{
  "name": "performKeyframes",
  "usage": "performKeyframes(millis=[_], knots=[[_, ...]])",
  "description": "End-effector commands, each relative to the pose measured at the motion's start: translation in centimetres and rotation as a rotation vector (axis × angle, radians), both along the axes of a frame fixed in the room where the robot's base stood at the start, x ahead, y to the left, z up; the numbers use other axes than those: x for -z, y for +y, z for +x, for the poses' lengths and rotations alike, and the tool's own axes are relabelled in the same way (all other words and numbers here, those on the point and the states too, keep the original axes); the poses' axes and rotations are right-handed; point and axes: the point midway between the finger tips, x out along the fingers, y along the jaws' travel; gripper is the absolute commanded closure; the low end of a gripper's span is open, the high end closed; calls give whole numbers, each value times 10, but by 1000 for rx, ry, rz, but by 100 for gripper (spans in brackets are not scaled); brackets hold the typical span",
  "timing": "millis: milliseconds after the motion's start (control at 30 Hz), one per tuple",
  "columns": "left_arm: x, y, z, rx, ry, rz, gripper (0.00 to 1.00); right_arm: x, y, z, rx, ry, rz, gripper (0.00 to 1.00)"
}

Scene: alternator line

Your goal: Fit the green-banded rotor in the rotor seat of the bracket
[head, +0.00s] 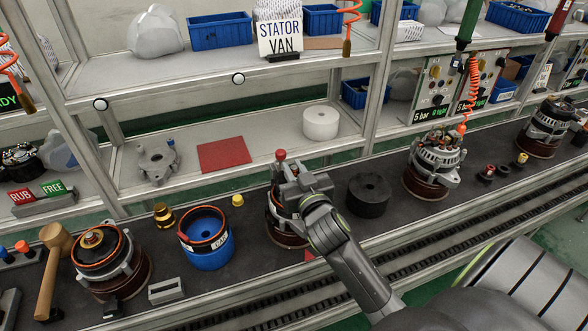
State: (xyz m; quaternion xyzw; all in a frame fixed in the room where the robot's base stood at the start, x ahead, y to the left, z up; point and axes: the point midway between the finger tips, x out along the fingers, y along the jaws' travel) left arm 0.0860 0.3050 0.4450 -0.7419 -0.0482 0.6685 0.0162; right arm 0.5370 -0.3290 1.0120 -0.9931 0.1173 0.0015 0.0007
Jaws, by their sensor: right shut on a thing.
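My right gripper (300,187) is shut above the middle fixture on the dark belt. It holds a part that its jaws mostly hide; I cannot make out a green band on it. A red ball knob (281,155) on a short stem shows just behind the jaws. Below the gripper is a metal bracket on a brown round base (288,239). The gripper and arm cover most of its top, so the rotor seat is hidden. I cannot tell whether the held part touches the bracket. My left gripper is not in view.
A blue cup (208,255) with an orange ring and a black ring-shaped block (369,196) flank the fixture. Other alternator assemblies stand left (107,262) and right (434,165). A mallet (52,262) lies far left. A red mat (223,154) and white roll (320,123) are on the shelf behind.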

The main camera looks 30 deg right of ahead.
Motion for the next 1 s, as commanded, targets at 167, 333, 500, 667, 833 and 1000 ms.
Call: performKeyframes(millis=[167,333,500,667,833,1000], knots=[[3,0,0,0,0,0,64,-3,2,1,-5,-18,-4,100],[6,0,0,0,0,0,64,0,2,1,-5,-18,-4,100],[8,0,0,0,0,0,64,3,2,1,-5,-18,-4,100],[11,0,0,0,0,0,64,6,2,1,-5,-18,-4,100],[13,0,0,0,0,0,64,9,2,1,-6,-18,-4,100],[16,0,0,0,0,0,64,12,2,1,-6,-18,-4,100]])
